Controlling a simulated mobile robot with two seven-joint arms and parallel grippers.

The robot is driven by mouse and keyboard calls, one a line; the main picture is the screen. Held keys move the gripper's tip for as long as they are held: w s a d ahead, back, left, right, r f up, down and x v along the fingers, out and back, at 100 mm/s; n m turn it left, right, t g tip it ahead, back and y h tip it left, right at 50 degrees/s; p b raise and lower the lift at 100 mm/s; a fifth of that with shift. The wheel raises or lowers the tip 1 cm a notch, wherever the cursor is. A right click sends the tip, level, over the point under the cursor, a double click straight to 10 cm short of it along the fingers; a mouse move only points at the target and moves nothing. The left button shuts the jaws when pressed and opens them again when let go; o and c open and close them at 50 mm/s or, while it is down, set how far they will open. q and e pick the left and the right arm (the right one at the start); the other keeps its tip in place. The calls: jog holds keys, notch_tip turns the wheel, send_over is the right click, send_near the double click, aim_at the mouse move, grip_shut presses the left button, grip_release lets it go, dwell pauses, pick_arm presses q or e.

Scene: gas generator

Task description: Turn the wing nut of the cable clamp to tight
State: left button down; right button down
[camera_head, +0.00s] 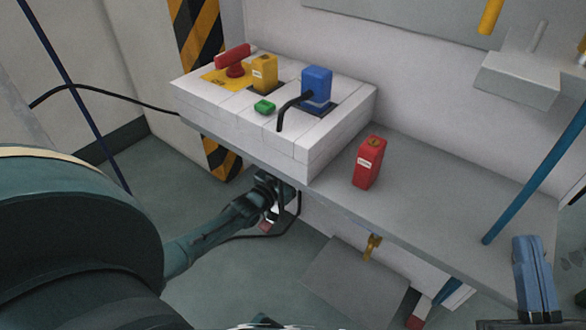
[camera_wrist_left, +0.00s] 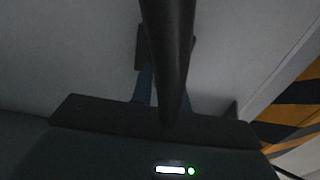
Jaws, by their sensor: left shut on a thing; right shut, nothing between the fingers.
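My left gripper (camera_head: 268,193) is just below the front edge of the bench, under the white control box. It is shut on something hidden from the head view. In the left wrist view a dark, rod-like shape (camera_wrist_left: 170,50) runs down from the top to between the dim fingers; I cannot tell what it is. A black cable (camera_head: 299,205) hangs close by my left gripper. I cannot make out the wing nut or the clamp for certain; a small brass fitting (camera_head: 373,245) hangs under the bench edge. My right gripper (camera_head: 533,262), blue, is shut and empty at the lower right.
The white control box (camera_head: 335,140) on the bench carries a red handle (camera_head: 234,58), a yellow block (camera_head: 264,72), a green button (camera_head: 264,106) and a blue plug (camera_head: 317,88). A red canister (camera_head: 368,162) stands beside it. The grey bench top (camera_head: 440,205) is clear further right.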

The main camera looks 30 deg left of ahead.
pick_arm(q)
jog(key=shift+f+m, duration=0.1)
jog(key=shift+m, duration=0.3)
jog(key=shift+s+d+f+m+b, duration=0.1)
jog(key=shift+d+f+m+b, duration=0.15)
jog(key=shift+m, duration=2.6)
jog(key=shift+d+f+m+b, duration=0.1)
jog(key=shift+f+m+b, duration=0.15)
jog(key=shift+m, duration=2.55)
jog(key=shift+s+d+f+m+b, duration=0.15)
jog(key=shift+f+m, duration=0.2)
jog(key=shift+m, duration=2.5)
pick_arm(e)
jog(key=shift+d+r+n+y, duration=0.1)
jog(key=shift+r+n+y, duration=0.55)
jog(key=shift+n+y, duration=0.05)
pick_arm(q)
jog(key=shift+w, duration=0.1)
pick_arm(e)
jog(key=shift+r+t, duration=0.25)
jog(key=shift+t, duration=0.05)
pick_arm(q)
jog(key=c, duration=1.5)
grip_release()
jog(key=shift+c, duration=0.2)
jog(key=shift+o, duration=0.5)
jog(key=shift+d+r, duration=0.1)
jog(key=shift+d, duration=0.05)
pick_arm(e)
jog(key=shift+f, duration=0.1)
